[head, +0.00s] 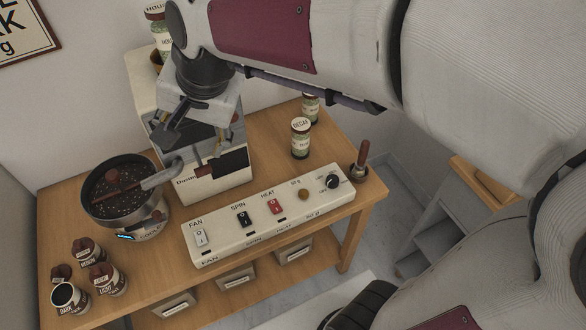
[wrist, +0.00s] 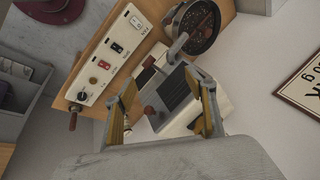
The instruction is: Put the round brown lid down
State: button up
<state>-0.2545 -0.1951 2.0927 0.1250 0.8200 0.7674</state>
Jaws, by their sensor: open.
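A small round brown lid (head: 61,272) shows at the front left of the cart, behind an open jar (head: 68,297). I cannot tell whether it lies on the wood or on another small jar. Two more jars (head: 86,250) beside it wear brown lids. My gripper (head: 205,152) is open, in front of the white machine and far to the right of these jars. In the wrist view its fingers (wrist: 166,115) stand wide apart, with the machine and a brown knob (wrist: 150,111) showing beyond them. I see no lid between the fingers.
A round cooler pan (head: 122,203) with dark beans stands at the left, behind the jars. A switch panel (head: 268,222) runs along the front edge. A green-labelled decaf jar (head: 300,140) and a brown-handled tool (head: 361,160) stand at the right. Some bare wood (head: 265,160) lies behind the panel.

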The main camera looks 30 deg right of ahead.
jog(key=s+d+f+n+t+h, duration=0.1)
jog(key=s+d+n, duration=0.5)
jog(key=s+d, duration=0.6)
jog(key=s+f+h, duration=0.1)
jog(key=s, duration=0.3)
jog(key=shift+d+f+n, duration=0.2)
jog(key=shift+d+n, duration=0.05)
jog(key=shift+n, duration=0.05)
